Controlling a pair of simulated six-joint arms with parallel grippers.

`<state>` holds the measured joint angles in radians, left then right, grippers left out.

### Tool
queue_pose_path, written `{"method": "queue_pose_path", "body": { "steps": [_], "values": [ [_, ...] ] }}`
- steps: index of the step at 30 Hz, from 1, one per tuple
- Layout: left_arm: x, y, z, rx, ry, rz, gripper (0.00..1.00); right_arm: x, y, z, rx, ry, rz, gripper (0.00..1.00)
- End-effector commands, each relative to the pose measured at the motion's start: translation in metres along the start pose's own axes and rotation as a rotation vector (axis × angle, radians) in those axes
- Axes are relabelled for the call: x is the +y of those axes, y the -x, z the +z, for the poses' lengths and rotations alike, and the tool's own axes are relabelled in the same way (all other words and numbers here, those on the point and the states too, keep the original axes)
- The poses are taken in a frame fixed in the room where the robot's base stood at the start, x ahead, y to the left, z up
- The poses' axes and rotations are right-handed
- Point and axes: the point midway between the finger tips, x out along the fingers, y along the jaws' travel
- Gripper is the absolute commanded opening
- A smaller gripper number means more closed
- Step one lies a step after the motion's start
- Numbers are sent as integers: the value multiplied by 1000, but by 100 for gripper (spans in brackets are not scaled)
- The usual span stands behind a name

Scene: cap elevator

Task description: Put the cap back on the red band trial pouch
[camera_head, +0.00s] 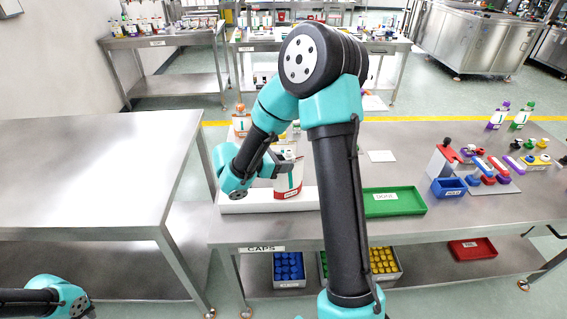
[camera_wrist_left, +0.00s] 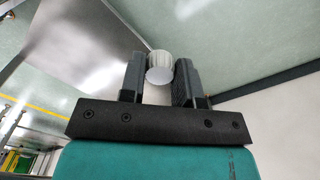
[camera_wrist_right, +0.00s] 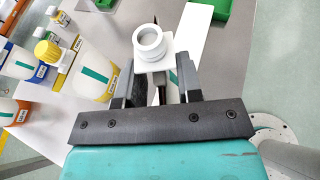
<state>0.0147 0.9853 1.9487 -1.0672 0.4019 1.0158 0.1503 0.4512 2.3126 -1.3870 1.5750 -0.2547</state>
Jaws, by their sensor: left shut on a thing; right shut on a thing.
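The red band pouch (camera_head: 289,184) stands upright at the white tray, with a teal mark and a red band on its front. My right gripper (camera_head: 283,164) is shut on it near the top. In the right wrist view the white spout (camera_wrist_right: 150,42) stands uncapped, its round opening facing up, just beyond my right fingers (camera_wrist_right: 158,88). The rest of the pouch is mostly hidden there. In the left wrist view my left gripper (camera_wrist_left: 160,85) is shut on a white ribbed cap (camera_wrist_left: 159,66). In the head view only my left arm shows at the lower left; its gripper and the cap are out of frame.
The white tray (camera_head: 245,204) lies at the bench's front left, a green tray (camera_head: 395,202) right of it. Other capped pouches (camera_wrist_right: 95,70) stand close to my right gripper. A blue bin (camera_head: 449,188) and colored items are at the right. An empty steel table (camera_head: 90,170) stands left.

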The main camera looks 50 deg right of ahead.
Motion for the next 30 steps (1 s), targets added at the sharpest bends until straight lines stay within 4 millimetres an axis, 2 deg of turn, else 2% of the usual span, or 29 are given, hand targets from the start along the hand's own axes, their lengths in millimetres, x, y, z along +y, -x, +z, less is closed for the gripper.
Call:
{"method": "queue_pose_path", "body": {
  "steps": [6,7,14,25,30],
  "values": [
    [0,0,0,0,0,0,8,0,-1,-3,0,0,0,0],
    [0,0,0,0,0,0,8,0,-1,-3,0,0,0,35],
    [0,0,0,0,0,0,8,0,-1,-2,0,0,0,57],
    [0,0,0,0,0,0,8,0,1,1,0,-1,0,59],
    [0,0,0,0,0,0,8,1,16,0,0,0,2,59]
  ]
}}
